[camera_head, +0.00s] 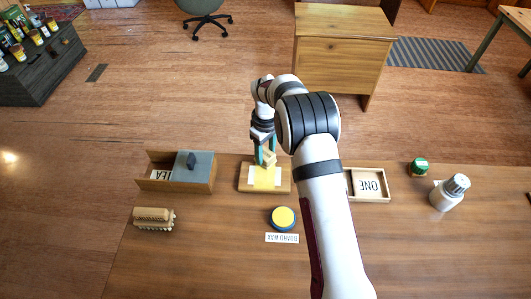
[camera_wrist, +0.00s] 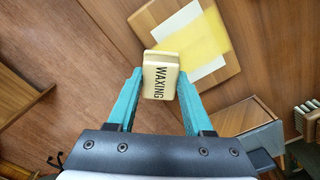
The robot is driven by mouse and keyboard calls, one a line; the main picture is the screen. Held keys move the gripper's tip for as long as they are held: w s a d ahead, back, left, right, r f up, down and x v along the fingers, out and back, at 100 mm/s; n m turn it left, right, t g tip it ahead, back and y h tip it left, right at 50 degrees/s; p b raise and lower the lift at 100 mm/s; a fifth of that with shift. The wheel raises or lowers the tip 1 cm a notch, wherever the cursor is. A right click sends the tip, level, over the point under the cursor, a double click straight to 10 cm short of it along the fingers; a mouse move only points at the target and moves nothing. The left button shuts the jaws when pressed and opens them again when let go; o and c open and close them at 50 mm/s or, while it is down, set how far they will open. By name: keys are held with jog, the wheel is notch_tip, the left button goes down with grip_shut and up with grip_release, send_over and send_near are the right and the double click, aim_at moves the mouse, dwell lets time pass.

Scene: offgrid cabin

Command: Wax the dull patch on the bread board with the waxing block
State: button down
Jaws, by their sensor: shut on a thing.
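My gripper (camera_head: 266,154) is shut on the cream waxing block (camera_wrist: 161,80), with "WAXING" printed on the face seen in the wrist view. The block also shows between the teal fingers in the head view (camera_head: 264,158). The wooden bread board (camera_head: 243,186) lies on the table below my gripper; it also shows in the wrist view (camera_wrist: 226,88). A white patch (camera_wrist: 208,70) on the board is crossed by a broad yellow band (camera_wrist: 196,40). In the head view the block is over the far part of the board. I cannot tell whether it touches the board.
A yellow-topped round tin (camera_head: 283,218) sits behind a "BOARD WAX" label (camera_head: 282,238).

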jog(key=shift+s, duration=2)
jog(key=shift+s, duration=3.05)
jog(key=shift+r, duration=0.1)
notch_tip(320, 180, up, 5)
jog(key=shift+f, duration=0.1)
